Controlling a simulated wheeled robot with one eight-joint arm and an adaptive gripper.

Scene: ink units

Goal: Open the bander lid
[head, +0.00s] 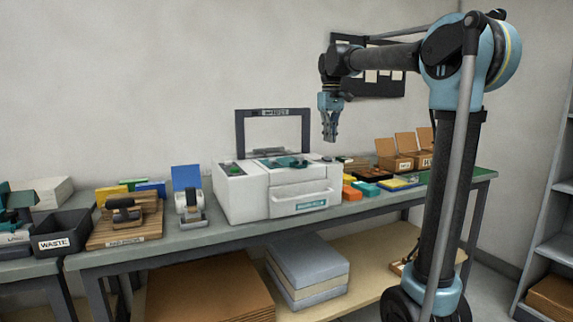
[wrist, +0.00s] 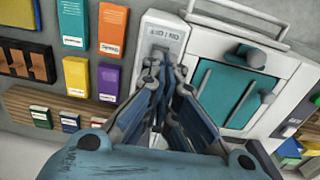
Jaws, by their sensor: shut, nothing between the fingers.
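The white bander (head: 297,203) stands on the workbench in the middle of the head view, with a grey drawer-like handle on its front. A teal panel (head: 284,161) lies on its top. In the wrist view, the bander's white body (wrist: 290,83) is at the right, with the teal panel (wrist: 225,92) and grey knobs beside it. An upright dark frame (head: 240,131) rises at its back; I cannot tell whether it is part of the lid. My gripper (head: 329,136) points down above the bander's right end, apart from it. Its fingers (wrist: 166,72) are shut and empty.
Coloured packs (head: 351,193) and open brown boxes (head: 387,148) sit right of the bander. A tape dispenser (head: 190,208), a wooden board (head: 108,230) and a dark WASTE bin (head: 62,246) are to the left. The air above the bander looks clear around my gripper.

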